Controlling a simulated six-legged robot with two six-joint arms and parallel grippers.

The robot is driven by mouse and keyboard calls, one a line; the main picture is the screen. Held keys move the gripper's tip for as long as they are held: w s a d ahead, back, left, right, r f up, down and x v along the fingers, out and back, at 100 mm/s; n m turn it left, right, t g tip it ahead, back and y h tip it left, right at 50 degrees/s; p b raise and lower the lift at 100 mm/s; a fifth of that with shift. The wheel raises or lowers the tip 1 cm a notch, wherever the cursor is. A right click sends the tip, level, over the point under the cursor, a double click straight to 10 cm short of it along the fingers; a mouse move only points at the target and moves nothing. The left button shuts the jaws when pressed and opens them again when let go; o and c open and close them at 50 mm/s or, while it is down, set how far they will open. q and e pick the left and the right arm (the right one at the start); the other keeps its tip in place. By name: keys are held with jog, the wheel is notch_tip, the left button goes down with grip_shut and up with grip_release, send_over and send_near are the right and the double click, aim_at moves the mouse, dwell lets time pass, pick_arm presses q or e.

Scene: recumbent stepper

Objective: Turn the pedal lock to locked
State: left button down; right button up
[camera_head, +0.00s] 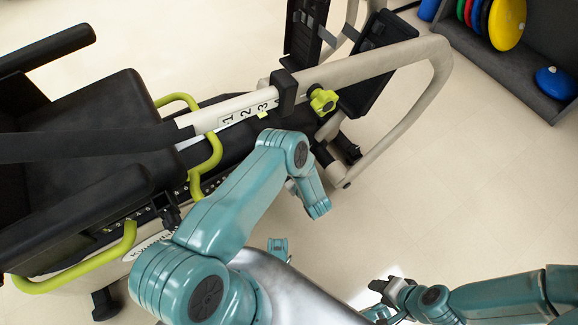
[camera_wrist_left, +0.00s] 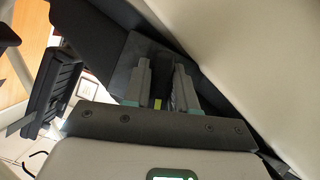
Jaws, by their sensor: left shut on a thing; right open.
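The stepper fills the left and top of the head view. A yellow-green knob (camera_head: 323,102) sits by its numbered cream tube; I cannot tell whether it belongs to the lock. My left arm reaches over the machine's near side in the head view, with its gripper hidden behind the arm. In the left wrist view my left gripper (camera_wrist_left: 164,80) has its two fingers closed around a dark piece, apparently the pedal lock, mostly hidden. A yellow-green sliver shows between the finger bases. The lock's setting is not readable. My right gripper (camera_head: 388,288) is open and empty over the floor at lower right.
A black seat (camera_head: 90,105) with armrests stands at left. Black pedals (camera_head: 378,62) and a curved cream frame tube (camera_head: 440,70) are at top. A weight rack (camera_head: 490,65) with coloured discs stands at top right. The floor at right is clear.

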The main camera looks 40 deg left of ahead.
pick_arm(q)
jog(key=shift+a+m+g+y+b, duration=0.1)
jog(key=shift+m+g+y+b, duration=0.45)
jog(key=shift+m, duration=0.55)
jog(key=shift+g, duration=0.25)
jog(key=c, duration=1)
grip_release()
jog(key=shift+s, duration=0.1)
jog(key=shift+s+d+r+h, duration=0.15)
jog(key=shift+d+r+h, duration=0.1)
jog(key=shift+d, duration=0.2)
jog(key=p+v, duration=0.4)
jog(key=v, duration=1.1)
jog(key=shift+s+d+f, duration=0.1)
jog(key=shift+d, duration=0.05)
